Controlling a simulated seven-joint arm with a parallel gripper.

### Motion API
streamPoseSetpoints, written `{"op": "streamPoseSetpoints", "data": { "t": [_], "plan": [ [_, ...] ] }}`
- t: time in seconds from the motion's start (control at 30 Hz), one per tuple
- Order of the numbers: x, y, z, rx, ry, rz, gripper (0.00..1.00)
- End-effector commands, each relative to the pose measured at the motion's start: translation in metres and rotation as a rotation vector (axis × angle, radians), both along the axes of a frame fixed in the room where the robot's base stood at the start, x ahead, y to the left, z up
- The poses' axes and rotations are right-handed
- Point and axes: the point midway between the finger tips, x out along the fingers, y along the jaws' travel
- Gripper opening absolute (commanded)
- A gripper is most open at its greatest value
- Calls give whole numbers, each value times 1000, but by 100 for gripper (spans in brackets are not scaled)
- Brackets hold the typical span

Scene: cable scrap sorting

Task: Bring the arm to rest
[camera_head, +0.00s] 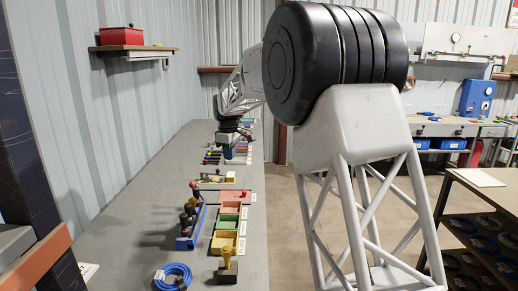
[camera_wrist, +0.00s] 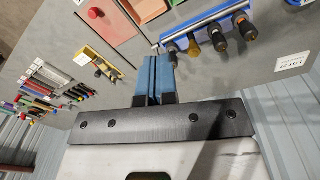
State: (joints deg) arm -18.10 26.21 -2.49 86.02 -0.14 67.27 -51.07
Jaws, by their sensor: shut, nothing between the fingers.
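My gripper (camera_head: 228,154) hangs over the far part of the long grey bench (camera_head: 135,232), with my arm reaching to it from behind. In the wrist view its two blue fingers (camera_wrist: 153,64) are together with nothing held between them. They show above the bench top, between a blue rack of dark-handled tools (camera_wrist: 207,24) and a small yellow holder (camera_wrist: 97,63). Several coloured cable pieces (camera_wrist: 45,84) lie in rows at the left of the wrist view. My arm hides part of the far bench in the head view.
Near the front of the bench are a blue cable coil (camera_head: 174,274), a yellow-handled stamp (camera_head: 228,268), the blue tool rack (camera_head: 185,242) and a yellow tray (camera_head: 222,245). A red box (camera_head: 121,36) sits on a wall shelf. Bench surface left of the rack is clear.

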Motion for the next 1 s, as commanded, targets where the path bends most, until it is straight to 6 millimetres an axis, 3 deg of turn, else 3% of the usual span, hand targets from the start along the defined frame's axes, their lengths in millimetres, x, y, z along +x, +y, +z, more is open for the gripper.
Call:
{"op": "streamPoseSetpoints", "data": {
  "t": [0.5,1.0],
  "plan": [
    [-97,-85,48,20,-32,-228,0],
    [-203,-155,69,42,-59,-447,0]
  ]
}}
